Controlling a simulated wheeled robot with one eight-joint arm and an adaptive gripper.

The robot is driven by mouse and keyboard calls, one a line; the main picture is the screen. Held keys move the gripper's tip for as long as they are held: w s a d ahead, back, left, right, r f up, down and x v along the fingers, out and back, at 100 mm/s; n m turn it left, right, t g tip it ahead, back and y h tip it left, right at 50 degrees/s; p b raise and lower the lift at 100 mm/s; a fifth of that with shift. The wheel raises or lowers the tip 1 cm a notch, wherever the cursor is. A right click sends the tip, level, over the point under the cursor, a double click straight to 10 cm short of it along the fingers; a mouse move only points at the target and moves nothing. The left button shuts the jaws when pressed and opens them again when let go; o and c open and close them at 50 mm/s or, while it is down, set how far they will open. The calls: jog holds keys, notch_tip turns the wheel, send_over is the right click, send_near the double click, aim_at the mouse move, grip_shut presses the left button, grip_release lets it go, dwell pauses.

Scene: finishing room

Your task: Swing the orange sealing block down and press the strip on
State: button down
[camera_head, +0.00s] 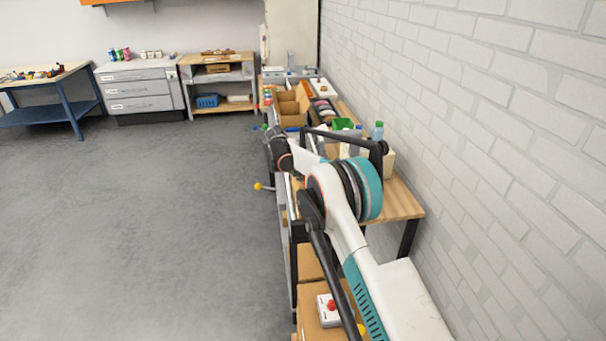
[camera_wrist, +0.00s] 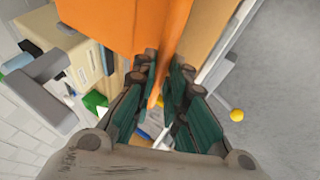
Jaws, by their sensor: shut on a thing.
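The orange sealing block (camera_wrist: 118,24) fills the top middle of the wrist view, close to the camera. My gripper (camera_wrist: 162,85) points at it, its dark green-padded fingers on either side of a narrow orange part at the block's lower edge. The fingers are shut on that part. In the head view my arm covers this spot, and I cannot make out the block there. I cannot make out the strip in either view.
A yellow ball knob (camera_head: 258,186) sticks out at the wooden bench's left side; it also shows in the wrist view (camera_wrist: 237,115). Cardboard bins (camera_head: 288,108) and bottles crowd the bench (camera_head: 398,200). A brick wall stands close on the right. The grey floor on the left is clear.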

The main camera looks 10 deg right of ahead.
jog(key=shift+s+a+f, duration=0.1)
jog(key=shift+a+f, duration=0.15)
jog(key=shift+a, duration=0.2)
jog(key=c, duration=1.6)
grip_release()
jog(key=shift+a, duration=0.1)
jog(key=shift+a+f, duration=0.1)
jog(key=shift+d, duration=0.2)
jog(key=v, duration=1.2)
